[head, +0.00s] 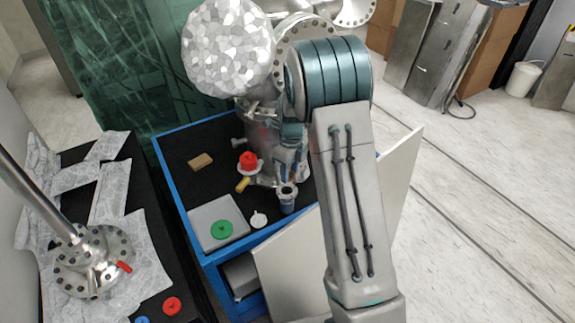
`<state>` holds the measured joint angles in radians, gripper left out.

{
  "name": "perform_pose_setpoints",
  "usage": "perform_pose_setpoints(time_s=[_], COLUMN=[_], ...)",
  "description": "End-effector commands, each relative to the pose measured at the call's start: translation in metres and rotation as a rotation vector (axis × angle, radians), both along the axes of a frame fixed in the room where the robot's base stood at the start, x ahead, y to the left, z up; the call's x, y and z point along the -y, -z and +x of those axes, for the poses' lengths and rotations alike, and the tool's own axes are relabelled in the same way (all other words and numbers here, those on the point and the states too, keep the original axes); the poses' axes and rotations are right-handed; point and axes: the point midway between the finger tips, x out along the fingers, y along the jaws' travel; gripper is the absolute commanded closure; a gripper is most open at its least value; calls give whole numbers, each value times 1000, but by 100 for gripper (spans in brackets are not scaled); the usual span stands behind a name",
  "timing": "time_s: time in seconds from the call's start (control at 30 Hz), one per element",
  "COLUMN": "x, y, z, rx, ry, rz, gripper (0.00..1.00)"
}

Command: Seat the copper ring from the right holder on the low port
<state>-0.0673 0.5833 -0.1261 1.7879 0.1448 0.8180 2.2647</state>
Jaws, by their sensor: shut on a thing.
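My gripper (289,165) is low beside the steel chamber (262,115), partly covered by my own arm. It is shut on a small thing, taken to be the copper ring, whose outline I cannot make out. A red cap (248,160) on a pale flange is left of the gripper, at the chamber's lower side. I cannot tell which opening is the low port. A grey-blue cylinder (287,198) with a dark top stands just below the gripper in the picture. I cannot clearly identify the right holder.
The blue-framed bench (178,190) has a black top. On it are a grey box (208,212) with a green disc (222,230), a white disc (259,219), a yellow piece (243,184) and a tan block (201,161). A foil-covered table (120,205) stands left.

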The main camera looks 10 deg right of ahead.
Motion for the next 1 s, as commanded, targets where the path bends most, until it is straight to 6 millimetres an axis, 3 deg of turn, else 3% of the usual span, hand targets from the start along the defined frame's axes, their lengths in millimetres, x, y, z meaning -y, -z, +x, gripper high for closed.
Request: perform_pose_setpoints(time_s=[0.27, 0.8, 1.0], x=[-4, -2, -2], y=[1, 50, 60], z=[4, 3, 3], rx=[9, 6, 5], ry=[21, 22, 23], rz=[0, 0, 0], gripper=[87, 87, 87])
